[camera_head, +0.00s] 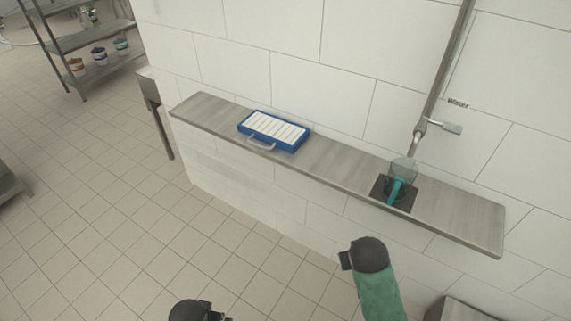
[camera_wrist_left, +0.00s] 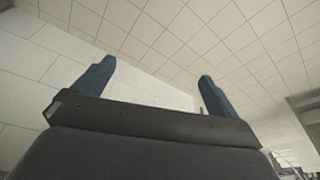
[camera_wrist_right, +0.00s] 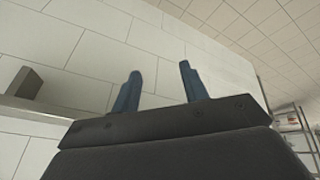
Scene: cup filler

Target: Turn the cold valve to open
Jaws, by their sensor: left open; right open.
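The only valve in view is a grey lever (camera_head: 450,127) on the wall beside a metal pipe and spout (camera_head: 417,137), below a "Water" label; nothing marks it cold. A clear cup (camera_head: 404,166) with a teal handle stands on a black mat (camera_head: 379,191) on the shelf, under the spout. My right gripper (camera_wrist_right: 160,70) is open and empty; in the head view its black wrist is in front of and below the shelf, apart from the valve. My left gripper (camera_wrist_left: 157,71) is open and empty, at the bottom edge of the head view. No valve shows in either wrist view.
The narrow shelf (camera_head: 455,215) runs along the tiled wall. A blue tray (camera_head: 291,148) with white bars and a handle lies on its left half. A rack (camera_head: 88,40) with several small pots stands at far left.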

